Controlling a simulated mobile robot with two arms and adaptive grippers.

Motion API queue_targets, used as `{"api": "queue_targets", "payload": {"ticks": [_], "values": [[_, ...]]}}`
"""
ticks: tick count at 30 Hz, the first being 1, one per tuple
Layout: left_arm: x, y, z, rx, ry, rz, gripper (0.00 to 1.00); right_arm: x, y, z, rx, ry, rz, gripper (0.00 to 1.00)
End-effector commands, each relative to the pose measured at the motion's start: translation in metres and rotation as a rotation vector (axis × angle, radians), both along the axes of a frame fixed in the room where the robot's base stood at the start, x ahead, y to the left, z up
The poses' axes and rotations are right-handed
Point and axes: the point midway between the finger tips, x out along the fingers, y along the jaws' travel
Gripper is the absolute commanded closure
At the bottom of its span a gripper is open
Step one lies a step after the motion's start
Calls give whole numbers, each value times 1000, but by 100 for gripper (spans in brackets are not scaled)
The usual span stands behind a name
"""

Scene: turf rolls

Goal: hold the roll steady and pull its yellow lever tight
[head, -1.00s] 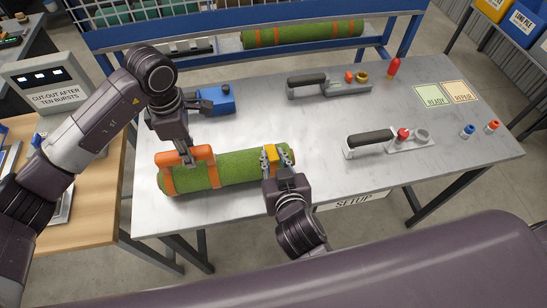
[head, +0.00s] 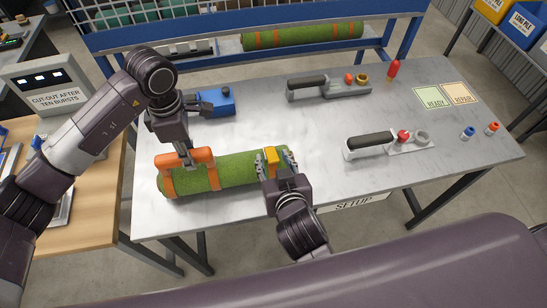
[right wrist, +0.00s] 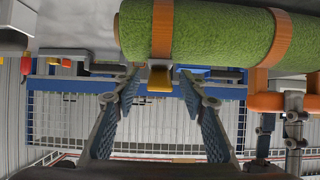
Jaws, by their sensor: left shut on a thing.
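The green turf roll (head: 238,170) lies on the near left part of the grey bench, with orange straps around it. An orange handle (head: 200,156) sits on its left end. My left gripper (head: 187,161) is shut on this handle from above. The yellow lever (head: 271,155) is at the roll's right end; it also shows in the right wrist view (right wrist: 160,78), beside an orange strap (right wrist: 162,30). My right gripper (head: 277,163) is open, its fingers on either side of the lever with visible gaps. In the right wrist view its fingers (right wrist: 160,92) are spread apart.
A blue device (head: 215,101) stands behind the roll. Two black-handled tools (head: 307,82) (head: 370,140) lie on the bench. Green and orange cards (head: 433,97) and small red and blue pieces (head: 468,131) are at the right. The bench middle is clear.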

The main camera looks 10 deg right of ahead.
Motion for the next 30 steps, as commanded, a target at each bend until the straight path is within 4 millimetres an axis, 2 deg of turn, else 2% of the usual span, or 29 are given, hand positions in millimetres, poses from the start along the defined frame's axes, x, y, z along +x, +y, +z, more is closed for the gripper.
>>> {"api": "queue_targets", "payload": {"ticks": [6, 12, 17, 27, 28, 30], "values": [[0, 1, 0, 2, 0, 1, 100, -31, 0, 15, 3, 3, -1, 61], [0, 1, 0, 2, 0, 1, 100, -53, 0, 28, 2, 2, -1, 61], [0, 1, 0, 2, 0, 0, 100, -60, -1, 33, 0, 1, -1, 61], [0, 0, 0, 1, 0, 0, 100, -60, -1, 33, 0, 0, -1, 61], [0, 0, 0, 1, 0, 0, 74, -60, -1, 33, 0, 0, -1, 61], [0, 0, 0, 1, 0, 0, 66, -60, -1, 33, 0, 0, -1, 61]]}}
